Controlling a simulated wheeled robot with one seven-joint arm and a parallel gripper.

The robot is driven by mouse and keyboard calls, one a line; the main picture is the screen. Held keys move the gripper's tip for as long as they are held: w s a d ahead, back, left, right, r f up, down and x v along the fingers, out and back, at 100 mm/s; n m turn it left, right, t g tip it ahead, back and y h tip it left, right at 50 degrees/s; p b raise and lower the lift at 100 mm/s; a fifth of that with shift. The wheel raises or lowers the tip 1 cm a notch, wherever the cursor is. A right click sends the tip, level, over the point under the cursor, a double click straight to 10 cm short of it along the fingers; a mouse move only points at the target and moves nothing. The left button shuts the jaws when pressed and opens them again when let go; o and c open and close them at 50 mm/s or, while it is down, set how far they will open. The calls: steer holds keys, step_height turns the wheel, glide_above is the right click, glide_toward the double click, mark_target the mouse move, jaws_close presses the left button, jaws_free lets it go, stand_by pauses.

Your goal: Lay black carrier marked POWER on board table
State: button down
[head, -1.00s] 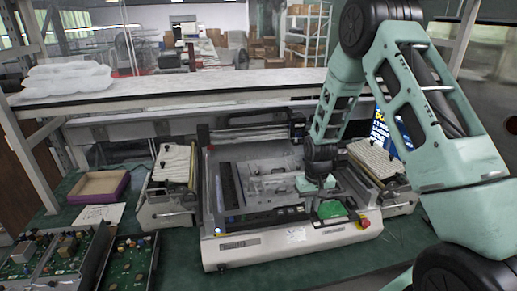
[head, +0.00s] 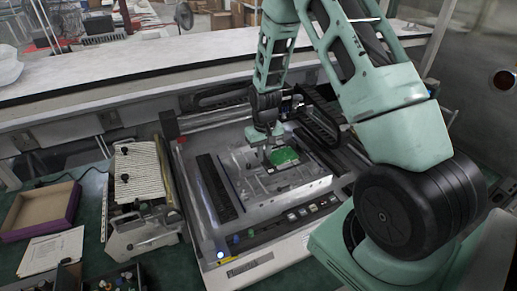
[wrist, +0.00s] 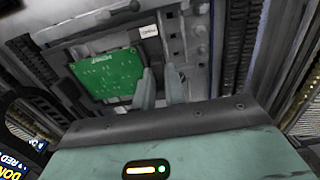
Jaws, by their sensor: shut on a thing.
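My gripper (head: 270,142) reaches down into the open machine, with its fingers close together in the wrist view (wrist: 161,85). It is shut, and a green circuit board (head: 284,157) sits right beside the fingers. In the wrist view the green board (wrist: 105,78) lies left of the fingers, with small white print too blurred to read. The board appears to be in the held carrier, but the carrier's black frame is hard to make out. The grey board table (head: 248,188) lies below. I cannot tell whether the carrier touches it. A small white label (wrist: 149,31) shows beyond the fingers.
A black slotted rail (head: 217,188) runs along the table's left side. A ribbed feeder unit (head: 137,178) stands left of the machine. A purple-edged tray (head: 40,210) and papers (head: 50,252) lie farther left. A control strip (head: 290,222) lines the machine's front.

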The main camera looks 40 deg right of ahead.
steer(key=shift+f+b, duration=2.3)
steer(key=shift+f, duration=1.15)
steer(key=shift+s+f+b, duration=0.1)
steer(key=shift+f+b, duration=0.6)
steer(key=shift+f, duration=0.1)
steer(key=c, duration=1.4)
jaws_free()
steer(key=c, duration=0.3)
steer(key=shift+c, duration=0.2)
steer(key=shift+r, duration=0.1)
steer(key=shift+r+p, duration=2.45)
steer(key=shift+r, duration=1)
